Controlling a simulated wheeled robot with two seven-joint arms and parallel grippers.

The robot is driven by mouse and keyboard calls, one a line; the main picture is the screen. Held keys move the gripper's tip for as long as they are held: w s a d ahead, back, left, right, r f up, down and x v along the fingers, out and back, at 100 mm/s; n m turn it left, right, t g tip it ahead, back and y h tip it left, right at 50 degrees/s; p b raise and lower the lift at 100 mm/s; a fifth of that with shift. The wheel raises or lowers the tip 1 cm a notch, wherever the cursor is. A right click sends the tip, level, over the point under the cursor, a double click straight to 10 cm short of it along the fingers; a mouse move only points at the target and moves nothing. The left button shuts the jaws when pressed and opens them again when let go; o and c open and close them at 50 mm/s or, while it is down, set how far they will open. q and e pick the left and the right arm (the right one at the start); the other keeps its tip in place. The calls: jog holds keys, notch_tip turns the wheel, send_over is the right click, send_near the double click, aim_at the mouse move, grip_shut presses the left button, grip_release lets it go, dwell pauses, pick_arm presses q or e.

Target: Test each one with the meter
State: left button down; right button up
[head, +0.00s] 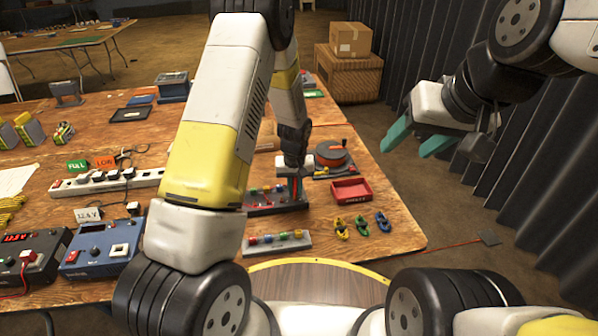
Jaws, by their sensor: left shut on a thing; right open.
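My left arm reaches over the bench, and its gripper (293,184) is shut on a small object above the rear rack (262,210). The object is mostly hidden by the fingers, so I cannot tell what it is. The rear rack and a grey front rack (290,243) hold small coloured pieces. A blue box with dials and a pale panel (98,252), perhaps the meter, stands at the left near a "12.6 V" card (88,215). A green FULL card (77,166) and an orange LOW card (105,162) stand behind it. My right gripper (412,143) is open and empty, off the bench's right side.
A black box with a red display (32,258) stands at far left. A white power strip (90,184) lies behind the blue box. A red tray (352,191), an orange-topped reel (331,156) and three small coloured clips (362,226) are at right.

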pick_arm(q)
jog(key=shift+f, duration=0.15)
jog(key=c, duration=1)
grip_release()
jog(key=shift+r, duration=3.75)
jog(key=shift+r, duration=0.1)
